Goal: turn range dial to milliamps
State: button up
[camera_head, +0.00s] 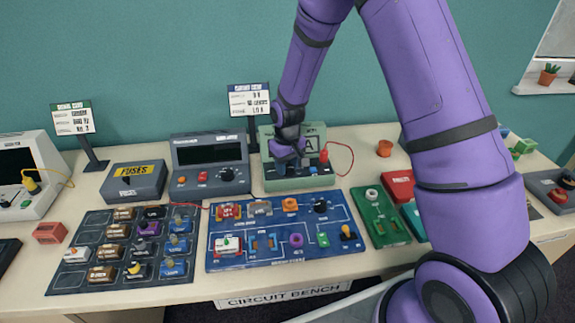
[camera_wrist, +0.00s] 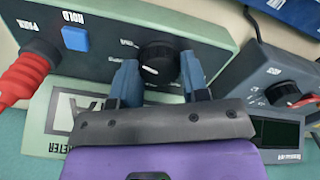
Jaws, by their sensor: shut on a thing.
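The green meter (camera_head: 300,182) stands at the back of the bench, with a large "A" on its face. Its black range dial (camera_wrist: 158,62) shows in the wrist view, with a white mark on it and small labels around it that I cannot read. My gripper (camera_wrist: 158,70) is shut on the dial, one blue-grey finger on each side. In the head view my gripper (camera_head: 286,160) is at the left part of the meter and hides the dial. A blue HOLD button (camera_wrist: 75,38) and a red plug (camera_wrist: 28,72) are on the same panel.
A grey instrument (camera_head: 208,165) with a dark screen stands close to the left of the meter. A blue circuit board (camera_head: 280,255) lies in front. A red cable (camera_head: 345,160) loops at the meter's right. A sign on a stand (camera_head: 248,102) rises behind.

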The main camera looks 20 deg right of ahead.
aim_at(288, 167)
dwell(0.3)
jog(key=o, duration=0.9)
jog(key=shift+r, duration=0.1)
notch_tip(288, 167, up, 11)
jog(key=shift+f, duration=0.15)
